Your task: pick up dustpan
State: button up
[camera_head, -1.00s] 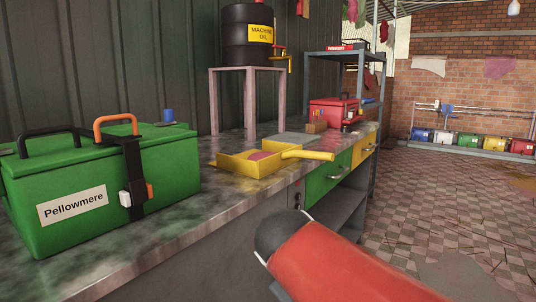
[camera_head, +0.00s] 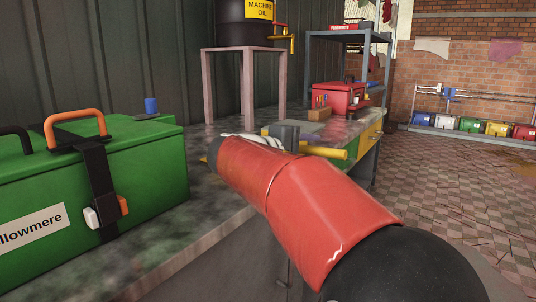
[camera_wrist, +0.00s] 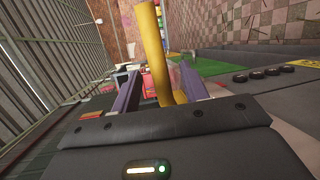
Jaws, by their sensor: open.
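The yellow dustpan (camera_head: 328,152) lies on the workbench, mostly hidden behind my red arm in the head view. Its handle sticks out to the right, toward the bench's front edge. In the wrist view the handle (camera_wrist: 153,45) runs up between the two purple-grey fingers of my gripper (camera_wrist: 160,72). The fingers are apart, with gaps showing on both sides of the handle. My gripper shows only partly in the head view, as grey parts (camera_head: 298,130) above the dustpan. I cannot see the contents of the pan now.
A green toolbox (camera_head: 150,165) stands on the bench (camera_head: 150,258) at the left. A machine oil drum on a pink stand (camera_head: 244,50) is behind my arm. A red toolbox (camera_head: 337,97) and a small holder (camera_head: 319,114) stand farther back.

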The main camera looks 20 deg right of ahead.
jog(key=shift+x, duration=1.1)
grip_shut()
